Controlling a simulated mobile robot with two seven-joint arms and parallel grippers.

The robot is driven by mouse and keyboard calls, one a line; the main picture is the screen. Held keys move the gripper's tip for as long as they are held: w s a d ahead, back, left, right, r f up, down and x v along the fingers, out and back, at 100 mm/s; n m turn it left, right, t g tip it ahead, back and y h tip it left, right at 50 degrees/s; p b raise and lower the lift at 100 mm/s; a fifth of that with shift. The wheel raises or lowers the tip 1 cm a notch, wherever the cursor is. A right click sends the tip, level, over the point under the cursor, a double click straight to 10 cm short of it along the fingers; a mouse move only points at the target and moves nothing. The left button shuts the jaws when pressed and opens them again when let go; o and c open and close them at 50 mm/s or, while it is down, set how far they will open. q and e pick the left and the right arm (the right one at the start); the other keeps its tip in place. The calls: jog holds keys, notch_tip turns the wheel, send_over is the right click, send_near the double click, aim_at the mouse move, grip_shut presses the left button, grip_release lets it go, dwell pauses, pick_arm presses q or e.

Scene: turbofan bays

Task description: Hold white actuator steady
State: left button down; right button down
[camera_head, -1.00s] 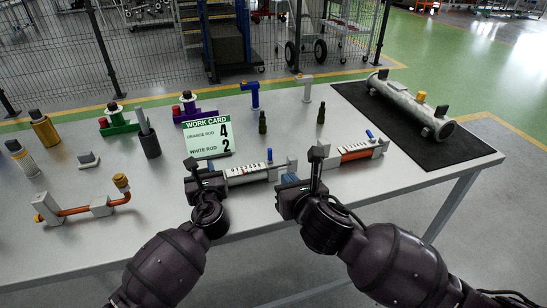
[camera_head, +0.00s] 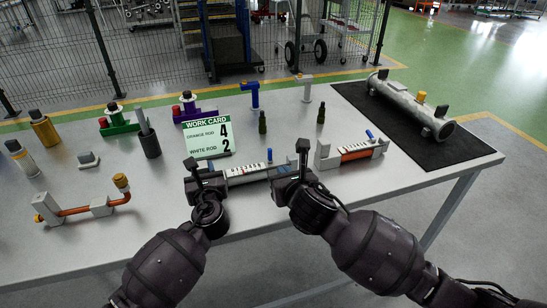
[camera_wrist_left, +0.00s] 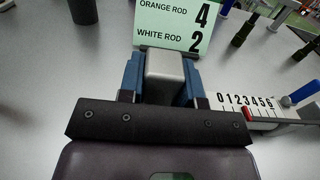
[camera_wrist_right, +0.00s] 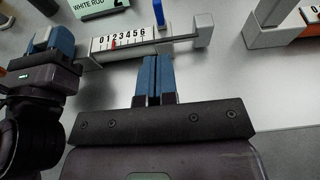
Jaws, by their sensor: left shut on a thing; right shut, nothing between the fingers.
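The white actuator (camera_head: 248,172) lies near the table's front edge, a pale body with a 0-to-6 scale and a blue lever. My left gripper (camera_head: 205,178) is shut on its grey left end block (camera_wrist_left: 165,75), with a blue finger on each side. In the right wrist view, the white actuator (camera_wrist_right: 130,42) shows its scale, a small red mark, and a rod running to the right end block. My right gripper (camera_wrist_right: 156,82) is shut and empty in front of that rod, apart from the actuator as far as I can see. In the head view my right gripper (camera_head: 298,170) hides the right end.
The work card (camera_head: 210,137) behind reads orange rod 4, white rod 2. An orange-rod actuator (camera_head: 352,152) lies to the right of my right gripper. A black mat (camera_head: 440,150) with a grey cylinder (camera_head: 408,103) is further right. Several fixtures stand at the left.

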aim_at(270, 149)
jog(key=x, duration=0.5)
jog(key=r+x, duration=0.1)
jog(key=x, duration=0.2)
jog(key=shift+w+a, duration=0.15)
jog(key=shift+w, duration=0.3)
jog(key=shift+w+r, duration=0.1)
jog(key=shift+w+r+g+h, duration=0.15)
jog(key=shift+w+r+g, duration=0.1)
jog(key=shift+g, duration=0.4)
jog(key=shift+w+r+g+h, duration=0.15)
jog(key=shift+w+g, duration=0.05)
jog(key=shift+g, duration=0.45)
jog(key=g, duration=0.1)
jog(key=w+g, duration=0.1)
jog(key=g, duration=0.1)
jog(key=w+g+h, duration=0.1)
jog(key=g, duration=0.1)
jog(key=shift+a+r, duration=0.2)
jog(key=shift+a, duration=0.1)
jog(key=shift+w+a+f, duration=0.15)
jog(key=shift+w, duration=0.35)
jog(key=shift+w+a+f, duration=0.1)
jog(key=shift+w+f, duration=0.05)
jog(key=shift+w, duration=0.35)
jog(key=shift+r, duration=0.2)
jog(key=shift+r, duration=0.65)
jog(key=shift+r, duration=0.1)
